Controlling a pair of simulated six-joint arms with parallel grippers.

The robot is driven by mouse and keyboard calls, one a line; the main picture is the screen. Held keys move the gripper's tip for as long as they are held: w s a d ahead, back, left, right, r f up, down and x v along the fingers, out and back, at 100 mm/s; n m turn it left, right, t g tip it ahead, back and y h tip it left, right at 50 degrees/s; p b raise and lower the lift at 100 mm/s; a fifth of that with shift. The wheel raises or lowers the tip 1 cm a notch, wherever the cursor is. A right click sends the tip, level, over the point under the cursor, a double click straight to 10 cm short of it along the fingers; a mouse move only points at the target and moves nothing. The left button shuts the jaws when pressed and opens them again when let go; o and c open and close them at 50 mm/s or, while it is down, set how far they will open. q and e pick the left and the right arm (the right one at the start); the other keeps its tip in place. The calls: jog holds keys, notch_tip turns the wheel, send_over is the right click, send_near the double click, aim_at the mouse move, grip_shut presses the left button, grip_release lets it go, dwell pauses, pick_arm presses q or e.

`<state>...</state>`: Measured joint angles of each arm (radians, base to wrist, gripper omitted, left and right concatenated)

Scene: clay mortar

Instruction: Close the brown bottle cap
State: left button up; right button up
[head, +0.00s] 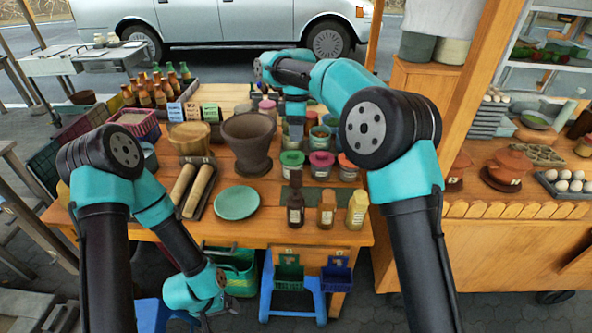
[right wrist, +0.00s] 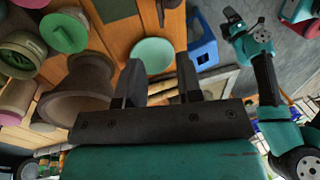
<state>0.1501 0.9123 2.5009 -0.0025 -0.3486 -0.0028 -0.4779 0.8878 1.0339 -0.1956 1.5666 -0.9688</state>
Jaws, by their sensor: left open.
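Three small bottles stand upright near the front edge of the wooden table: a dark brown bottle (head: 295,207), an amber-brown bottle (head: 327,210) and a yellowish bottle (head: 357,212). The dark bottle has a dark narrow top; I cannot tell whether its cap is closed. My left gripper (head: 206,319) hangs open and empty below the table's front edge, left of the bottles. My right gripper (head: 293,138) is over the table, behind the bottles and beside the mortar, partly hard to make out. In the right wrist view its two fingers (right wrist: 159,85) are apart with nothing between them.
A clay mortar (head: 248,143), also in the right wrist view (right wrist: 77,92), and a green plate (head: 237,203) stand left of the bottles. Two pestles (head: 190,190) lie further left. Lidded jars (head: 320,165) stand behind the bottles. Blue stool (head: 292,300) below.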

aim_at(296, 179)
jog(key=x, duration=1.2)
jog(key=shift+f, duration=0.25)
jog(key=shift+c, duration=0.2)
grip_shut()
